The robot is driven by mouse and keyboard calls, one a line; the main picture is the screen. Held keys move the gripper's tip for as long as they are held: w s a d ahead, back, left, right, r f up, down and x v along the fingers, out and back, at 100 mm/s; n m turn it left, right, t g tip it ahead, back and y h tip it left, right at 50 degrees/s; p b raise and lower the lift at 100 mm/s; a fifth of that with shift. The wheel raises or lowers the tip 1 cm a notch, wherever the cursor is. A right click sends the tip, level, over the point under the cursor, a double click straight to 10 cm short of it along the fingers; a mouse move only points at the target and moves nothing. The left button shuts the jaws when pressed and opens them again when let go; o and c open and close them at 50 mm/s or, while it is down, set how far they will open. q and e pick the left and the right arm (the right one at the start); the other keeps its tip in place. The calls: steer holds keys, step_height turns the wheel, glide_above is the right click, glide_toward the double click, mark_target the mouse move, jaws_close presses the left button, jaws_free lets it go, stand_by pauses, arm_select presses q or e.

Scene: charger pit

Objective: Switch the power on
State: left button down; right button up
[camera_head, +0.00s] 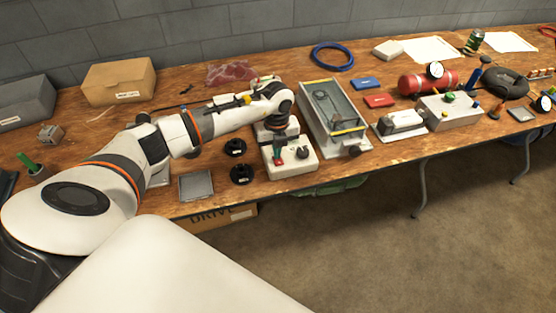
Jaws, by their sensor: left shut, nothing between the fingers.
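A white control box (289,166) sits near the front edge of the wooden table, with a black knob (302,153) on its top right. A small red and green part (278,150) shows on the box's left side, partly covered by my gripper; I cannot tell its setting. My left arm reaches in from the left, and my left gripper (277,138) points down at the box's back left. It is shut and empty; its fingertips are hard to make out, so I cannot tell whether they touch the box. My right gripper is not in view.
A grey tray-like pit (333,115) stands just right of the box. Two black round pieces (241,174) and a grey square plate (195,186) lie to the left. A red cylinder (428,81) and another box with knobs (449,112) stand farther right.

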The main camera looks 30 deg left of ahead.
arm_select(q)
step_height(320, 180, up, 7)
steer(key=p, duration=0.5)
stand_by(0.3)
stand_by(0.4)
